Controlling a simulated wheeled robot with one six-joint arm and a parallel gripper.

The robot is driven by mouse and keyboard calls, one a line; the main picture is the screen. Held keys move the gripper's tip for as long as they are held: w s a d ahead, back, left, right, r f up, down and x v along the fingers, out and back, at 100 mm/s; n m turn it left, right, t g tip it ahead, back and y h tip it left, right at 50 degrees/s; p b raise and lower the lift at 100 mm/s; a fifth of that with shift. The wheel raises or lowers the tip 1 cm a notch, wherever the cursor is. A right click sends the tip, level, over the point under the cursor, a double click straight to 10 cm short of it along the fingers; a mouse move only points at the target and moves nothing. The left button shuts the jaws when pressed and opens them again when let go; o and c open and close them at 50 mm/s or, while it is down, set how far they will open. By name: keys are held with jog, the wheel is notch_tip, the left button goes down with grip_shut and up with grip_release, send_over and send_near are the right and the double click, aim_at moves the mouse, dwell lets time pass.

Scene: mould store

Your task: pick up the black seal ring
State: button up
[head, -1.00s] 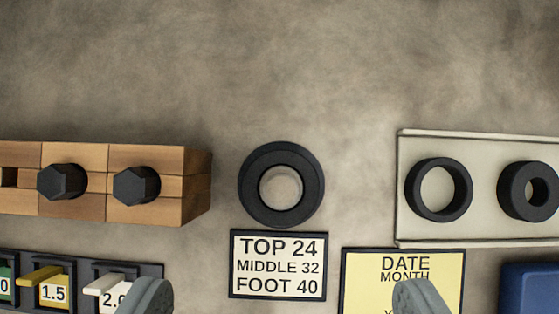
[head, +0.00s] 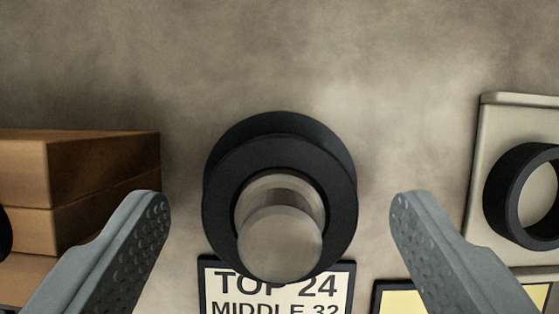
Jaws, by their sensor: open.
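A black seal ring (head: 225,215) sits around a pale grey cylindrical post (head: 280,245), in the middle of the view. A second, wider black round edge shows behind it at the top; I cannot tell whether it is another ring or a base. My gripper (head: 280,212) is open, with one grey finger left of the ring and one right of it. Both fingers are apart from the ring in the picture. Another black ring (head: 505,190) lies on a pale tray at the right, partly cut off.
A wooden block (head: 100,175) stands close to the left finger. The pale tray (head: 495,110) is at the right. A sign reading TOP 24, MIDDLE 32 (head: 230,302) lies below the post, and a yellow card (head: 395,298) beside it. The grey surface above is clear.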

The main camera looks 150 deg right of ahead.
jog(key=c, duration=1.1)
jog(key=shift+r, duration=0.15)
jog(key=shift+c, duration=0.2)
notch_tip(320, 180, up, 17)
jog(key=shift+r, duration=0.15)
dwell(0.7)
